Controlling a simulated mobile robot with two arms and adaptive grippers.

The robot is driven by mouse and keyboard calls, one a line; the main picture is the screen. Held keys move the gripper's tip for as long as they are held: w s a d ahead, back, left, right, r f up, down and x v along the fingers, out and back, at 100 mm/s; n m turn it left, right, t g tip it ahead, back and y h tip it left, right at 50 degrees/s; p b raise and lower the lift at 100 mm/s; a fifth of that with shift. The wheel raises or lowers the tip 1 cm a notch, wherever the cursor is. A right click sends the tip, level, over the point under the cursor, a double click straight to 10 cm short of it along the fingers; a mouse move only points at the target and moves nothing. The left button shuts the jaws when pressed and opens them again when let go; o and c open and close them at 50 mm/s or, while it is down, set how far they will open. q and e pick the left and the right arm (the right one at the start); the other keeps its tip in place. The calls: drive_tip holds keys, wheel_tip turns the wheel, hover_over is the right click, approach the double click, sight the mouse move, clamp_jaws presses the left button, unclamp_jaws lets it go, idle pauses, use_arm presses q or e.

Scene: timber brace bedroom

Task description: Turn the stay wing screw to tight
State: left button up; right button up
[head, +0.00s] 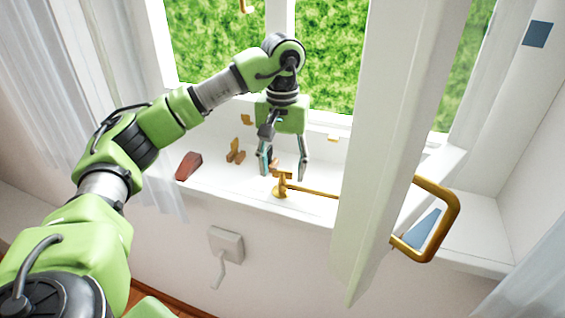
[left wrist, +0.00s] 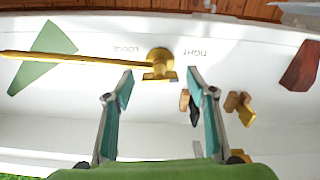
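The brass stay wing screw (head: 281,188) stands on the white window sill at the end of the brass stay rod (head: 315,192). In the left wrist view the wing screw (left wrist: 160,64) sits between the printed words LOOSE (left wrist: 127,49) and TIGHT (left wrist: 194,53). Its short wing lies roughly across that picture. My left gripper (head: 284,173) points down just behind the screw. In the left wrist view its open fingertips (left wrist: 159,77) are spread on either side of the wing, with gaps showing. My right gripper is not in view.
The open white window sash (head: 395,130) with a brass handle (head: 449,222) stands to the right. A red-brown wedge (head: 188,166) and small wooden pieces (head: 235,152) lie on the sill to the left. A green triangular piece (left wrist: 44,56) lies by the rod.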

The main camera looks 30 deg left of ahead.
sight(282, 170)
use_arm(q)
wheel_tip(282, 170, up, 12)
idle(0.6)
drive_tip(key=shift+f, duration=0.1)
idle(0.5)
